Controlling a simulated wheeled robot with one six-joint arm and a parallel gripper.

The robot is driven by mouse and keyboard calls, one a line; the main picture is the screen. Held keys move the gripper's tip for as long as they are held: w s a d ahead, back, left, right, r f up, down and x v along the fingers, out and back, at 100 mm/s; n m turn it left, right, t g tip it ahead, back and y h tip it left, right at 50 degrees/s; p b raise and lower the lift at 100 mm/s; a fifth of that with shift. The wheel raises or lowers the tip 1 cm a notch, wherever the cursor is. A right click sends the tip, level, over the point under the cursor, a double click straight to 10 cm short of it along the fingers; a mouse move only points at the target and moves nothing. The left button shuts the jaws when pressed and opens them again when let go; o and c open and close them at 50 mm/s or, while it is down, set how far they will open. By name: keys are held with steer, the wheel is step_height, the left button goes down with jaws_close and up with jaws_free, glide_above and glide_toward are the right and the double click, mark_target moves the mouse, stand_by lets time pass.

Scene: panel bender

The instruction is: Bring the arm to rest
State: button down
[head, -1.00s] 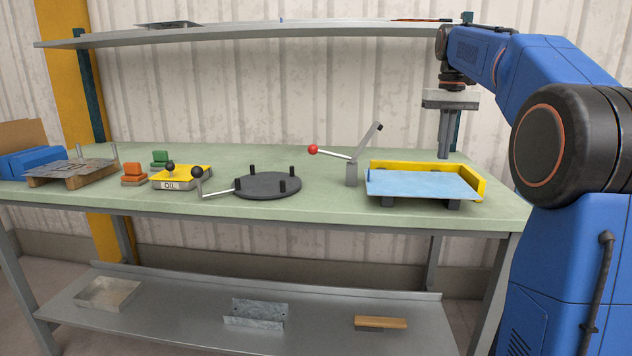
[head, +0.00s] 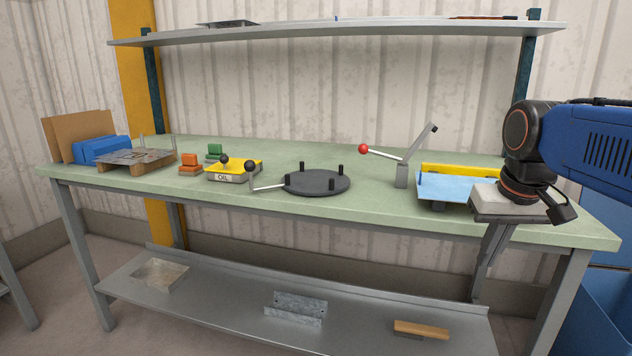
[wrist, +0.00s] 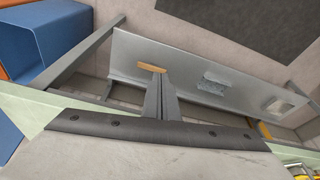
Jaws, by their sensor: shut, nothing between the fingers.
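My gripper (head: 484,262) hangs at the right in the head view, fingers pointing down in front of the bench's front edge. Its fingers are shut together with nothing between them. In the wrist view the closed fingers (wrist: 161,97) point out over the lower shelf, apart from anything. My wrist and gripper body hide the right part of the blue sheet (head: 445,187) in its yellow-edged holder.
The green bench (head: 330,210) holds a lever with a red knob (head: 363,149), a black round plate (head: 318,183) and a yellow OIL tray (head: 235,177). The lower shelf (head: 230,300) carries a wooden-topped block (head: 421,330). A blue bin (wrist: 40,42) stands at the right end.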

steer(key=s+a+f+n+t, duration=0.1)
steer(key=s+a+f, duration=0.2)
steer(key=s+f, duration=0.9)
step_height(320, 180, down, 3)
steer(key=shift+s+a+f+t, duration=0.1)
steer(key=shift+s+a+t, duration=0.1)
steer(key=shift+a+t, duration=0.15)
